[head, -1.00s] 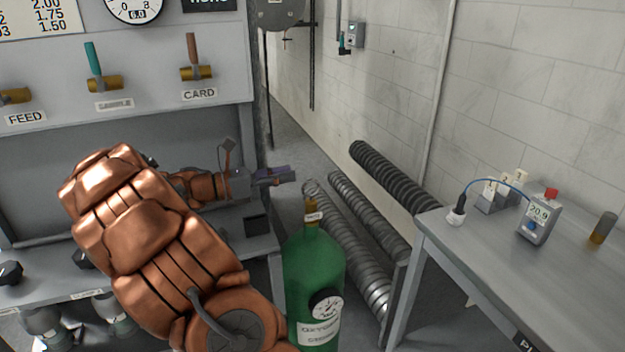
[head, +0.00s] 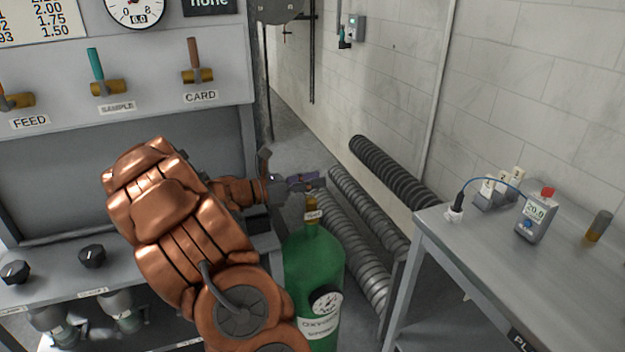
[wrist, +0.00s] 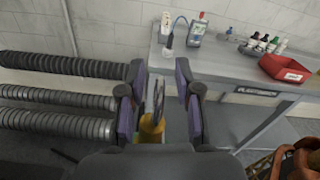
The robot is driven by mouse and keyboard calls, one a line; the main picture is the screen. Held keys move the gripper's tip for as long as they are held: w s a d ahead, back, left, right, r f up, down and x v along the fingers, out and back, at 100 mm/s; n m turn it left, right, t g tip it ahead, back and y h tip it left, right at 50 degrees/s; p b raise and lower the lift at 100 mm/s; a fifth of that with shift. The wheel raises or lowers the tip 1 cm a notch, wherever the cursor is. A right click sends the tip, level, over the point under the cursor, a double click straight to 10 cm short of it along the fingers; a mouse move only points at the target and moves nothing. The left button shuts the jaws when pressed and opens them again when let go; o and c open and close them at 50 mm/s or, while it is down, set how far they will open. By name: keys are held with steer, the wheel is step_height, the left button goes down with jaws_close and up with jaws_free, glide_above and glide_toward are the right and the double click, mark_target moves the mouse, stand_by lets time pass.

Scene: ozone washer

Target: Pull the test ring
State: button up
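No test ring can be made out for certain in either view. A green oxygen cylinder (head: 313,262) stands upright beside the panel bench, with a brass valve top (head: 311,204) bearing a small pale tag. In the head view my gripper (head: 308,182) is just above and behind this valve top. In the wrist view my gripper (wrist: 160,95) is open, with its two purple-padded fingers apart. A brass fitting (wrist: 151,128) with thin upright parts shows between and below the fingers; I cannot tell whether a ring is among them. Nothing is seen held.
Ribbed hoses (head: 372,225) lie on the floor behind the cylinder. A grey table (head: 560,275) with a meter (head: 536,218) stands at the right. The panel (head: 150,110) with FEED, SAMPLE and CARD levers is at the left. A red bin (wrist: 287,68) sits on the table.

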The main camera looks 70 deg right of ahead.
jaws_close()
stand_by(0.6)
